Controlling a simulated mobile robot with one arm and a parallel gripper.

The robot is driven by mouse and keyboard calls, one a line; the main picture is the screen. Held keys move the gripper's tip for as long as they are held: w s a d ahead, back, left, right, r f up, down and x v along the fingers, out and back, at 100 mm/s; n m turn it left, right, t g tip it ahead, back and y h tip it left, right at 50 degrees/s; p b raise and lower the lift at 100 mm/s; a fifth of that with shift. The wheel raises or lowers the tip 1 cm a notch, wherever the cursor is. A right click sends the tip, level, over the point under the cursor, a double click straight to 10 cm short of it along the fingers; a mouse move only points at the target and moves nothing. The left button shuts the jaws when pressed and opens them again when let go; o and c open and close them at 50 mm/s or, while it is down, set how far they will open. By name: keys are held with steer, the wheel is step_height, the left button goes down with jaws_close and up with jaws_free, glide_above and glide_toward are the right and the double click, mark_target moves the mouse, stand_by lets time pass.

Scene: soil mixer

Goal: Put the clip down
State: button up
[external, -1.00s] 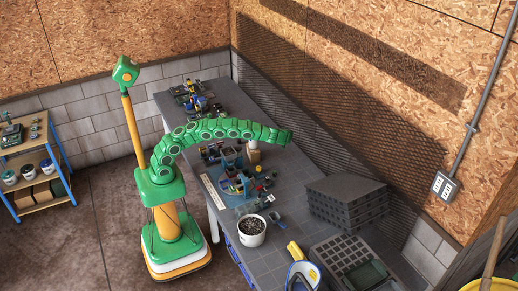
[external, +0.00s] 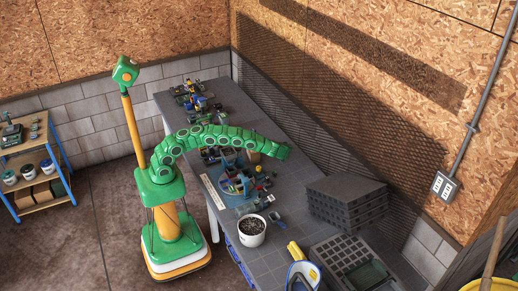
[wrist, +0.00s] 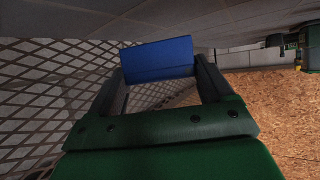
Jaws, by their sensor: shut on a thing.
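The clip (wrist: 157,60) is a flat blue block in the wrist view, held across the ends of my two dark fingers. My gripper (wrist: 161,80) is shut on it. In the external view my gripper (external: 282,153) is at the end of the green arm, over the far side of the grey workbench (external: 268,130) near the mesh-covered wall. The clip cannot be made out there. The wrist view shows the grey bench surface along the top, apart from the clip as far as I can tell.
A blue round fixture with small parts (external: 235,187) stands below the arm. A white pot of dark soil (external: 252,232), stacked grey trays (external: 346,203) and a yellow tool (external: 296,251) are nearer. The mesh wall (external: 325,140) is close to my gripper. Bare bench lies beyond the arm.

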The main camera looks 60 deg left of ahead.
steer(key=shift+f, duration=1.75)
steer(key=shift+f, duration=0.15)
steer(key=o, duration=0.9)
steer(key=shift+d+r, duration=0.1)
steer(key=shift+r, duration=0.15)
steer(key=v, duration=1.1)
steer(key=shift+s+d, duration=0.25)
steer(key=shift+d, duration=0.05)
steer(key=shift+r, duration=0.1)
